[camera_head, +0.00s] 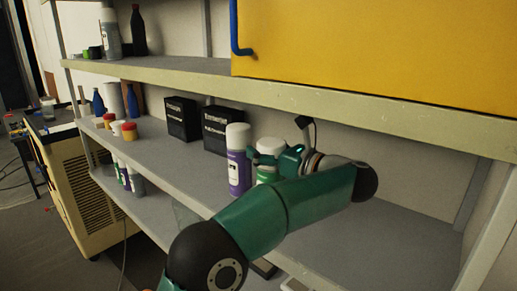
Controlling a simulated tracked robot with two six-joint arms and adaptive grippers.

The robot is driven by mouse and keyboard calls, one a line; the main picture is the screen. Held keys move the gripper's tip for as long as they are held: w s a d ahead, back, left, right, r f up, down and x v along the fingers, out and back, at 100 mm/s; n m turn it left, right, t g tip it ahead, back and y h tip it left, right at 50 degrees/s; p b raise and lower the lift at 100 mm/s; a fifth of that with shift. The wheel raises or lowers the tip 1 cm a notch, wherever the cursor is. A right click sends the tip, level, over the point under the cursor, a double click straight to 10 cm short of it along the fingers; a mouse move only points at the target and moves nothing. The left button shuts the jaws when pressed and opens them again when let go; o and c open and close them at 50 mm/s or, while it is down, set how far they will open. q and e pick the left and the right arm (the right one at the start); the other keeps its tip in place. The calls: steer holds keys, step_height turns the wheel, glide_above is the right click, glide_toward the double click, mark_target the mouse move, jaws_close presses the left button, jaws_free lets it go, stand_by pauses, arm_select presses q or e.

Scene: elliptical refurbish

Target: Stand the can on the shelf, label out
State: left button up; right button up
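A green can with a white cap (270,145) stands upright on the middle shelf (380,228), partly hidden by my gripper and arm. A bit of its green and white side shows below the gripper; I cannot make out its label. My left gripper (262,159) reaches in from the right at the can's upper part, a finger across its front. Whether it is shut on the can is hidden. A purple can with a grey-white cap (238,158) stands upright just left of it, a white label patch facing out. My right gripper is not in view.
Two black boxes (181,119) (216,130) stand behind and left of the cans. Small jars (129,131) and bottles stand further left. A yellow cabinet (380,50) sits on the upper shelf (330,97) above. The middle shelf's right part is clear.

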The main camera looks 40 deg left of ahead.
arm_select(q)
steer(key=o, duration=0.5)
steer(key=shift+o, duration=0.2)
steer(key=shift+r, duration=0.1)
steer(key=shift+r+p, duration=0.15)
steer(key=shift+p, duration=0.15)
steer(key=s+d+b, duration=0.1)
steer(key=d+b, duration=0.2)
steer(key=d, duration=0.9)
steer(key=shift+b, duration=0.3)
steer(key=shift+s, duration=0.1)
